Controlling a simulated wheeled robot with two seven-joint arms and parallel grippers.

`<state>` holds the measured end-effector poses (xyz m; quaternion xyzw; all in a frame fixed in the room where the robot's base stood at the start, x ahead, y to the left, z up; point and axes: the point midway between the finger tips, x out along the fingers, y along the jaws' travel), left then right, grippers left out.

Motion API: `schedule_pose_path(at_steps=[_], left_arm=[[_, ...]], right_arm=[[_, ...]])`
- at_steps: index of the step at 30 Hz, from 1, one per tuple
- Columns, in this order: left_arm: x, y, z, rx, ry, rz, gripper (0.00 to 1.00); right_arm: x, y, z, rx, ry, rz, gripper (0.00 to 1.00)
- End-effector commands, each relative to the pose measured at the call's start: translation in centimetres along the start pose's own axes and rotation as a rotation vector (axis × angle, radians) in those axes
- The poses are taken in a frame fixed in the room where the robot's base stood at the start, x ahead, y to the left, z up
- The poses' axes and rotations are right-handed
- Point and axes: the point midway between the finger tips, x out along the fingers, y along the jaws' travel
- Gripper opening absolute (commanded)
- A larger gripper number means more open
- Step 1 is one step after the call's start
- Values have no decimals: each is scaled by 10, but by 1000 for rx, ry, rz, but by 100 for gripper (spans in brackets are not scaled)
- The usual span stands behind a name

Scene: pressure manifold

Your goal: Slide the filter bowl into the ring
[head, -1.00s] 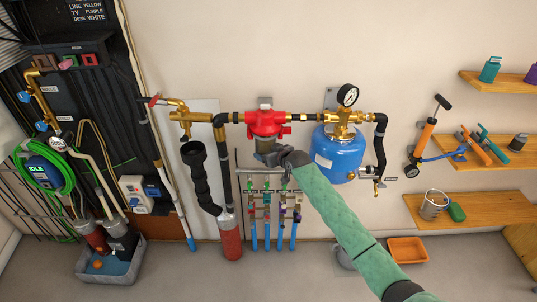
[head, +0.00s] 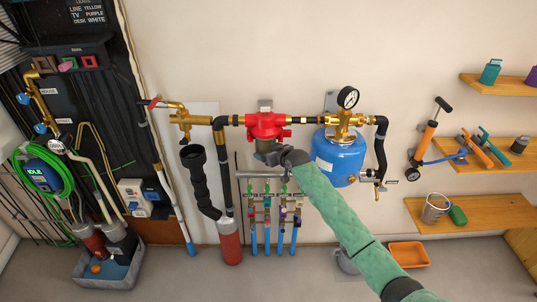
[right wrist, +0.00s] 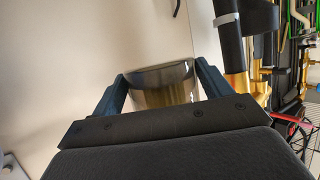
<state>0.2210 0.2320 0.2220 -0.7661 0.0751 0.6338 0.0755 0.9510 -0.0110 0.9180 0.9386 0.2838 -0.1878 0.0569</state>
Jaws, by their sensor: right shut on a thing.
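The red filter head with its ring (head: 266,126) is fixed in the pipe run on the wall, in the head view. My right gripper (head: 268,155) is directly under it, at the end of the green-sleeved arm. In the right wrist view the gripper (right wrist: 160,88) is shut on the filter bowl (right wrist: 160,78), a smoky see-through cup held between the two dark fingers. In the head view the bowl (head: 264,146) shows as a small grey part just below the red head. I cannot tell whether its rim is inside the ring. My left gripper is not in view.
A blue tank (head: 338,158) with a gauge (head: 348,97) stands right of the filter head. A black corrugated hose (head: 200,180) and red cylinder (head: 230,242) are to the left. Valves with blue pipes (head: 268,215) hang below. Shelves (head: 470,213) are at the right.

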Motion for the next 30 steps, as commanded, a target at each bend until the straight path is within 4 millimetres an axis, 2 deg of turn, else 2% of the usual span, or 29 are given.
schedule_pose_path(at_steps=[2, 3, 6, 17, 30], left_arm=[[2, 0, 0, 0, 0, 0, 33], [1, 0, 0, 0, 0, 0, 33], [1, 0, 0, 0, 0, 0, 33], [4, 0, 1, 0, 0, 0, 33], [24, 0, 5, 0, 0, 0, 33]], right_arm=[[1, 1, -2, -1, 2, 0, 52], [2, 1, -2, -1, 3, 0, 79], [1, 1, -3, 0, 3, 0, 99], [-5, 2, -1, -1, 3, 1, 100], [-64, 2, 1, -1, 1, 0, 100]])
